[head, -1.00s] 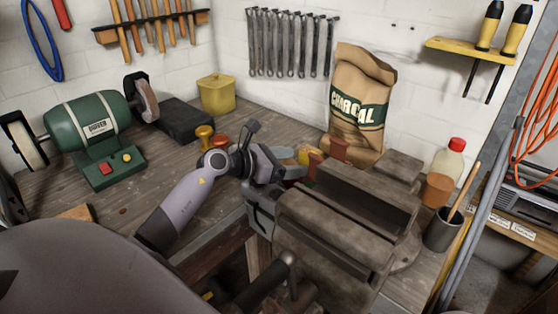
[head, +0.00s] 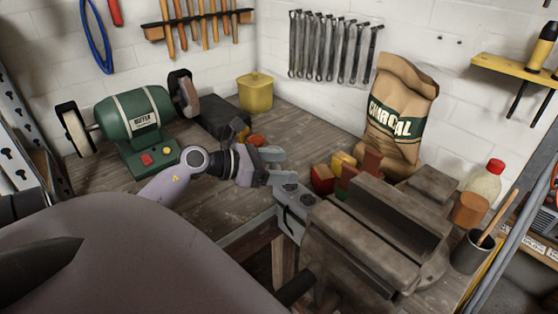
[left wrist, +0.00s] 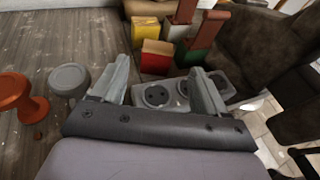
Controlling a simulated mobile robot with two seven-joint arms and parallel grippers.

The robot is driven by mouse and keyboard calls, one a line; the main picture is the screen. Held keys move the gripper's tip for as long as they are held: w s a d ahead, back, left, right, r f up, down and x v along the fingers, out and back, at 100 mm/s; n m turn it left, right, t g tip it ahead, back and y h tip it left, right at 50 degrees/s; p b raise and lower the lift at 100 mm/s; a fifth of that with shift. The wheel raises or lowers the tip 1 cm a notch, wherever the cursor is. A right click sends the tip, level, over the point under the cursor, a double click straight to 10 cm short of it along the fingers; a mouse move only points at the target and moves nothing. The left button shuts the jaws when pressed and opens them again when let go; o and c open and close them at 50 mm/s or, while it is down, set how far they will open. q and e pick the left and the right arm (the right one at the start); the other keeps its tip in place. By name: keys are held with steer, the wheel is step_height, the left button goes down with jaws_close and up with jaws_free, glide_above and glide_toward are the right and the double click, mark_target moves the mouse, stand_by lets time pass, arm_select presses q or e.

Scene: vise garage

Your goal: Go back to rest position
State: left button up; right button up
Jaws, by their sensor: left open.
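My left gripper (head: 274,165) is over the bench, just left of the vise (head: 375,230). It also shows in the left wrist view (left wrist: 158,82), with its two fingers apart and nothing held between them. A grey power strip with round sockets (left wrist: 160,92) lies beyond and below the fingers; in the head view the strip (head: 294,200) sits at the bench's front edge beside the vise. My right gripper is not in view.
Coloured blocks (head: 322,178) stand between my gripper and the vise. A green buffer (head: 135,115), a yellow tin (head: 256,92) and a charcoal bag (head: 397,115) are further back. An orange knob-shaped piece (left wrist: 20,97) lies left of the fingers. Bare bench (head: 235,205) shows in front.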

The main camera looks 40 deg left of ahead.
arm_select(q)
steer(key=shift+r, duration=0.1)
stand_by(0.6)
steer(key=d+r+n+t, duration=0.1)
steer(key=n, duration=0.1)
steer(key=d+r+n+t, duration=0.1)
steer(key=r+n+t, duration=0.1)
steer(key=shift+w+d+r, duration=0.1)
steer(key=shift+w+d, duration=0.05)
steer(key=shift+d, duration=0.2)
steer(key=s+f+n+g+y, duration=0.2)
steer(key=s+f+n+y, duration=0.3)
steer(key=n, duration=1)
steer(key=s+f+n+g+y, duration=0.3)
steer(key=n+y, duration=0.4)
steer(key=n, duration=0.8)
steer(key=s+d+f+n+g+h, duration=0.3)
steer(key=s+d+f+g, duration=0.1)
steer(key=s+d, duration=0.3)
steer(key=s+d+f+n+g+h, duration=0.2)
steer(key=s+d+f+g, duration=0.1)
steer(key=s+d+f, duration=0.3)
steer(key=w+d+f+t+h, duration=0.2)
steer(key=w+d+f+t, duration=0.1)
steer(key=f+t, duration=0.3)
steer(key=shift+w+d+f+h, duration=0.3)
steer(key=shift+w+f, duration=0.5)
steer(key=shift+f, duration=0.15)
